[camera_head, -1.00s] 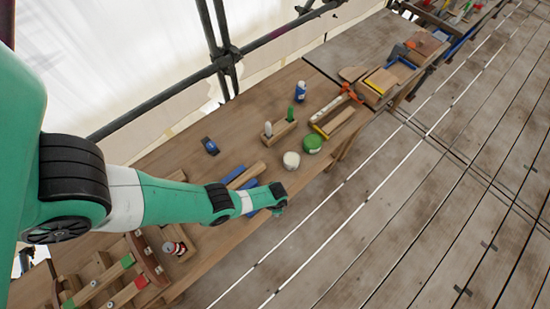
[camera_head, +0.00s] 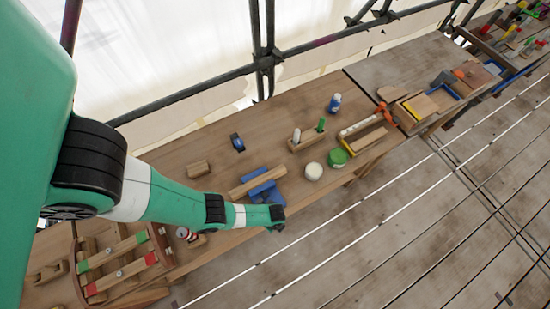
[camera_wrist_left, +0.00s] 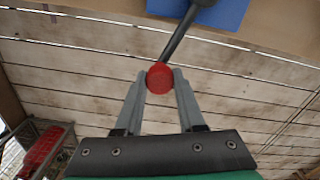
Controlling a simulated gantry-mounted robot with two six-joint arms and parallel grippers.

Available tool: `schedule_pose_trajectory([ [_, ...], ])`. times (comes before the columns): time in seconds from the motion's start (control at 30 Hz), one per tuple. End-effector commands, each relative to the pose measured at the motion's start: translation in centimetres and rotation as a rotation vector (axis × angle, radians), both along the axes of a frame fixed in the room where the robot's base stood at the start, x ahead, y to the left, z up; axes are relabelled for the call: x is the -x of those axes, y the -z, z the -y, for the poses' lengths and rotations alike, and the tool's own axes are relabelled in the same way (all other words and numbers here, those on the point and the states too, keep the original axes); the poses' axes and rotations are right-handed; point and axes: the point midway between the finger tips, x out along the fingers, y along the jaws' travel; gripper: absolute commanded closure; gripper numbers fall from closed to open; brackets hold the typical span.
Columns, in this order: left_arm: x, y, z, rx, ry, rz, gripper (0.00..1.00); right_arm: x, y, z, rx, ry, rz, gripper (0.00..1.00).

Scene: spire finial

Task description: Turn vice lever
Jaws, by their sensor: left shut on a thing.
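The blue vice (camera_head: 264,187) is on the front edge of the wooden bench, with a wooden beam (camera_head: 255,181) lying across it. It shows as a blue part (camera_wrist_left: 222,14) at the top of the left wrist view. The grey vice lever (camera_wrist_left: 181,32) slants from it down to a red knob (camera_wrist_left: 160,86). My left gripper (camera_wrist_left: 160,72) is shut on the red knob, one finger on each side. In the head view my left arm's end is just in front of the vice, and the lever cannot be made out. My right gripper is not in view.
On the bench stand a white tub (camera_head: 314,171), a green tin (camera_head: 338,157), a blue bottle (camera_head: 334,103), a wooden block with upright tools (camera_head: 307,139) and a small blue item (camera_head: 237,142). Clamped wooden pieces (camera_head: 118,262) are at lower left. The plank floor (camera_head: 400,230) in front is clear.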

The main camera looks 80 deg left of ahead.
Motion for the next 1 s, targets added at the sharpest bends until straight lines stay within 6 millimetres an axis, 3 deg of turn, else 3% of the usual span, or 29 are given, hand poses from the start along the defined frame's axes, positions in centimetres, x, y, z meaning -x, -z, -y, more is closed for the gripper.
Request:
schedule_pose_trajectory([
  [0.47, 0.14, 0.01, 0.15, -0.001, 0.024, -0.003, 1.00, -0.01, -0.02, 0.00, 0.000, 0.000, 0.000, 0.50],
  [0.5, 0.14, 0.01, 0.14, -0.001, 0.024, -0.003, 0.56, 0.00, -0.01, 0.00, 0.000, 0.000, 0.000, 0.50],
  [0.63, 0.12, 0.01, 0.14, -0.001, 0.023, -0.003, 0.33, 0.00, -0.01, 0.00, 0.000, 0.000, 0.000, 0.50],
  [1.0, 0.05, -0.42, 0.14, -0.001, 0.022, -0.001, 0.31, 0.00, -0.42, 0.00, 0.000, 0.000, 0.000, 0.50],
])
